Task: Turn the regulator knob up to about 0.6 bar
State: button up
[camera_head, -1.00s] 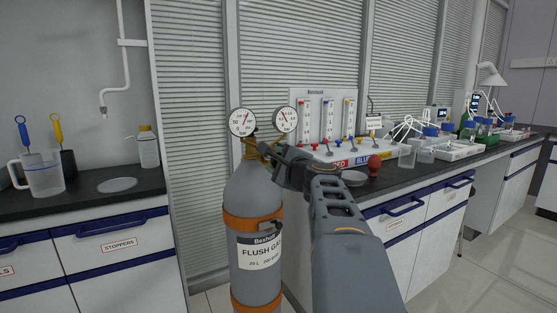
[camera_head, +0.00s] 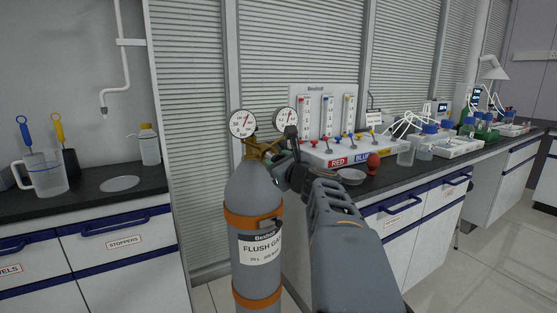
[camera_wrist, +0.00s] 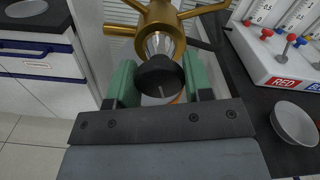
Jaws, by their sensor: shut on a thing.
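The black regulator knob (camera_wrist: 160,75) sits under a brass regulator body (camera_wrist: 168,22) in the wrist view. My gripper (camera_wrist: 160,80) is shut on the knob, with one green finger on each side. In the head view my gripper (camera_head: 289,155) is at the brass regulator (camera_head: 259,149) on top of the grey flush gas cylinder (camera_head: 256,205) and hides the knob. Two round gauges stand above the regulator: the left gauge (camera_head: 242,124) and the smaller right gauge (camera_head: 283,118). My gripper partly covers the right gauge, and its reading is too small to tell.
A flowmeter panel (camera_head: 318,95) with red and blue valves stands on the bench right of the cylinder. A white dish (camera_head: 350,176) and a red ball-shaped item (camera_head: 374,163) lie near my arm. A left counter (camera_head: 85,200) holds a jug (camera_head: 45,174).

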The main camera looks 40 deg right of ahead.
jog(key=shift+m, duration=0.4)
jog(key=o, duration=0.9)
jog(key=shift+s+a+p, duration=0.3)
jog(key=shift+s+p, duration=0.15)
jog(key=shift+s, duration=1.85)
jog(key=shift+s+a+p, duration=0.25)
jog(key=shift+s+p, duration=0.2)
jog(key=shift+s, duration=1.8)
jog(key=shift+s+a+p, duration=0.3)
jog(key=shift+s+p, duration=0.15)
jog(key=shift+s, duration=1.85)
jog(key=shift+w+a, duration=0.1)
